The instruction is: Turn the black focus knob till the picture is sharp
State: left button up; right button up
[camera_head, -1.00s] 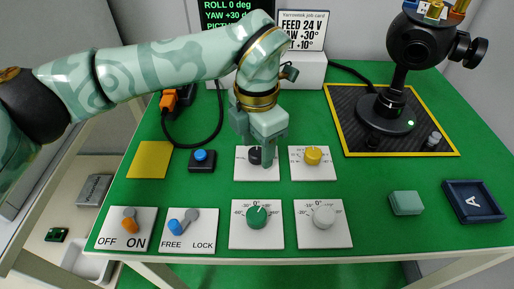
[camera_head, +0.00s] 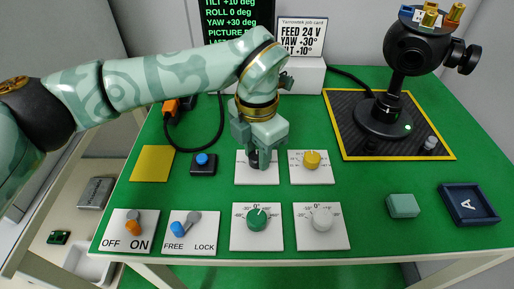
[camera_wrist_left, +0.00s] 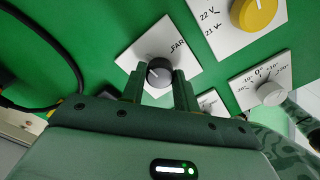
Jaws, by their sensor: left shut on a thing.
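The black focus knob (camera_wrist_left: 159,73) sits on a white plate (camera_wrist_left: 185,52) marked FAR in the left wrist view. My left gripper (camera_wrist_left: 158,88) has one finger on each side of the knob and is shut on it. In the head view my left gripper (camera_head: 262,160) comes down over the knob's plate (camera_head: 243,174) and hides most of the knob. The display screen (camera_head: 237,15) at the back shows green text with TILT, ROLL 0 deg and YAW +30 deg. The picture line is cut off. My right gripper is not in view.
A yellow knob (camera_head: 312,158) is close on the right. Green (camera_head: 256,219) and white (camera_head: 322,219) knobs and two switches (camera_head: 134,224) stand in front. A black gimbal camera (camera_head: 420,48) stands on a yellow-edged mat (camera_head: 394,157). A blue button (camera_head: 202,160) is to the left.

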aim_at(257, 155)
pick_arm(q)
jog(key=shift+r+n+p, duration=0.3)
jog(key=shift+r+p, duration=0.05)
jog(key=shift+p, duration=0.1)
jog(key=shift+n+p, duration=0.7)
jog(key=shift+p, duration=0.15)
jog(key=n+p, duration=0.2)
jog(key=shift+f+p, duration=0.15)
jog(key=shift+p, duration=0.2)
jog(key=shift+f+n, duration=0.1)
jog(key=shift+n, duration=0.3)
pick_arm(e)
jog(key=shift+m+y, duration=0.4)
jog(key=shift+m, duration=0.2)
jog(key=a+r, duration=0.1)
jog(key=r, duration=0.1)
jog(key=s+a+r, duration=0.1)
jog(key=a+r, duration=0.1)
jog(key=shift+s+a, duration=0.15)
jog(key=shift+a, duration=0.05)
pick_arm(q)
jog(key=shift+w, duration=0.1)
jog(key=o, duration=1)
jog(key=shift+f, duration=0.1)
jog(key=shift+c, duration=0.2)
